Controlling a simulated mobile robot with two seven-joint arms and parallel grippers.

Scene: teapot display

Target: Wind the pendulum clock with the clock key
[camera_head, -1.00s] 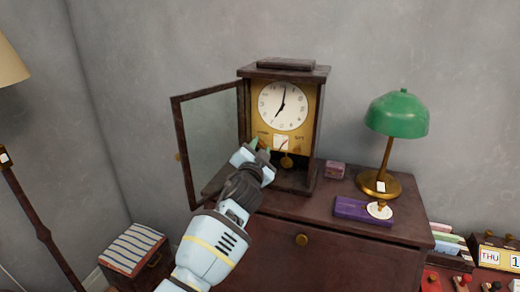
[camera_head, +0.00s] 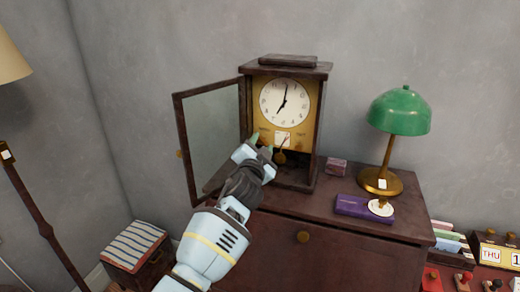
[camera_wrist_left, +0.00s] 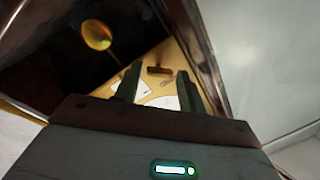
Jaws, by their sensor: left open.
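The pendulum clock (camera_head: 320,110) stands on the dark cabinet, its glass door (camera_head: 215,135) swung open to the left. Its white dial (camera_head: 285,102) sits above a gold plate with a pale card (camera_head: 283,137). The pendulum bob (camera_head: 280,157) hangs below; it also shows in the left wrist view (camera_wrist_left: 97,35). My left gripper (camera_head: 262,143) is open at the lower left of the gold plate, hiding part of it. In the left wrist view, a small brown T-shaped piece (camera_wrist_left: 158,69), apparently the clock key, shows at the plate between the open fingers. I cannot tell whether they touch it.
A green lamp (camera_head: 398,112), a purple box (camera_head: 362,207) and a small pinkish box (camera_head: 336,166) stand on the cabinet (camera_head: 345,255), right of the clock. A striped-top stool (camera_head: 133,245) is on the floor at left. The open door is close to my left arm.

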